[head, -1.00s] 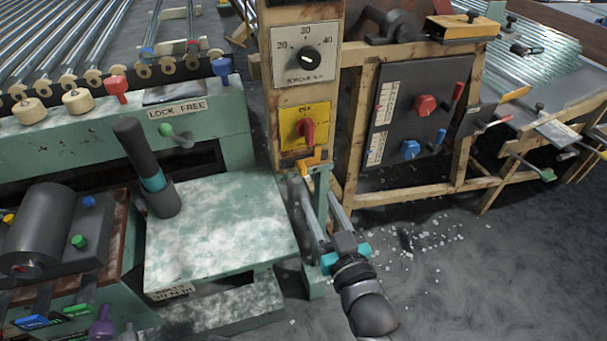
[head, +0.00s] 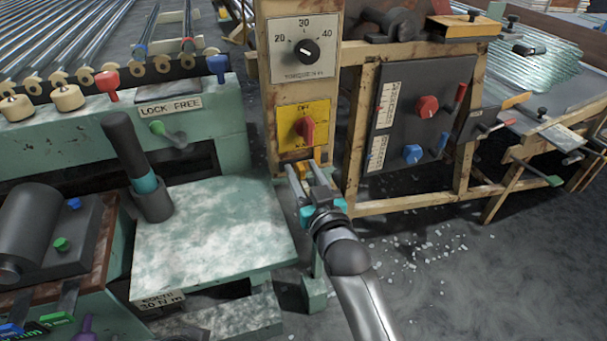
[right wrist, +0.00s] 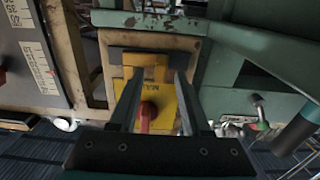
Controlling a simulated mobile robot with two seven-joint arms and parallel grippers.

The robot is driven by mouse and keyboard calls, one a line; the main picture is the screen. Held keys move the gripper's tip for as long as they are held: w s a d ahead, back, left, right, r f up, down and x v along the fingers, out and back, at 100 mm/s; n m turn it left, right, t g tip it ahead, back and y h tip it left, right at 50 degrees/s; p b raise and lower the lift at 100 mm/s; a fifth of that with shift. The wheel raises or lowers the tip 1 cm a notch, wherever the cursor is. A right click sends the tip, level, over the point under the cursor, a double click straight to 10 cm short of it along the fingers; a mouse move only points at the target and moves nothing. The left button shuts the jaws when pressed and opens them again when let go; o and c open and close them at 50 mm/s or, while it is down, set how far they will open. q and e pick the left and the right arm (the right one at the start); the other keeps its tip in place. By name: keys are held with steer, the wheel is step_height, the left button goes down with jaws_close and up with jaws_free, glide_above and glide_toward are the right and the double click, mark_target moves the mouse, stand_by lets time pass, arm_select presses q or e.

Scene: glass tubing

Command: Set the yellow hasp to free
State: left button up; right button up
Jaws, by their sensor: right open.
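The yellow hasp (head: 316,163) is a small yellow-orange piece low on the wooden post, just below the yellow OFF plate. In the right wrist view it shows as a bent yellow piece (right wrist: 146,66) on a dark strip. My right gripper (head: 303,170) is open, with its fingers pointing at the hasp. In the right wrist view the two fingertips (right wrist: 155,78) stand on either side of the hasp's lower part. I cannot tell whether they touch it. The fingers partly hide the hasp in the head view. My left gripper is not in view.
The yellow plate (head: 304,127) with a red knob (head: 306,129) is just above the hasp. A torque dial (head: 306,51) is higher on the post. A green bench (head: 215,235) stands to the left, a dark panel (head: 420,110) to the right. The floor at lower right is clear except for scattered white bits.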

jaws_close()
stand_by(0.4)
stand_by(1.1)
